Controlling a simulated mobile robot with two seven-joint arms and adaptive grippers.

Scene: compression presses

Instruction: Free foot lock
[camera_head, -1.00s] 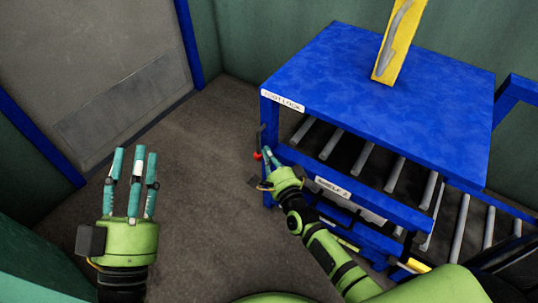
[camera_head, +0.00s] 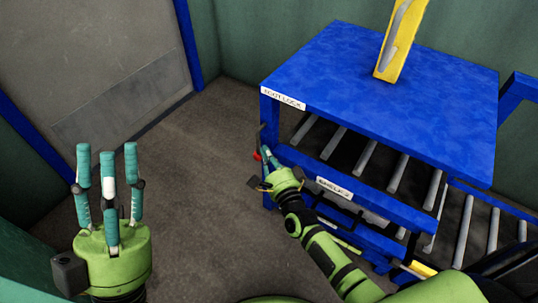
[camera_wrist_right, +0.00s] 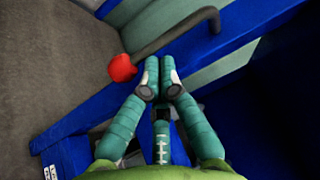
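The foot lock is a dark lever with a red knob (camera_head: 257,155) on the near left post of the blue frame, under a white FOOT LOCK label (camera_head: 283,97). In the right wrist view its dark bent bar (camera_wrist_right: 178,36) runs to the red knob (camera_wrist_right: 122,68). My right gripper (camera_head: 266,155) is beside the lever. In the right wrist view its fingertips (camera_wrist_right: 160,80) are drawn together just right of the knob, with nothing seen between them; contact with the lever cannot be told. My left gripper (camera_head: 109,155) is open and empty, fingers upright and apart.
The blue frame (camera_head: 375,85) holds roller shelves, one labelled SHELF 2 (camera_head: 334,188). A yellow post (camera_head: 400,45) stands on its top. The grey floor (camera_head: 195,200) left of the frame is clear. A grey door (camera_head: 100,60) is at the back left.

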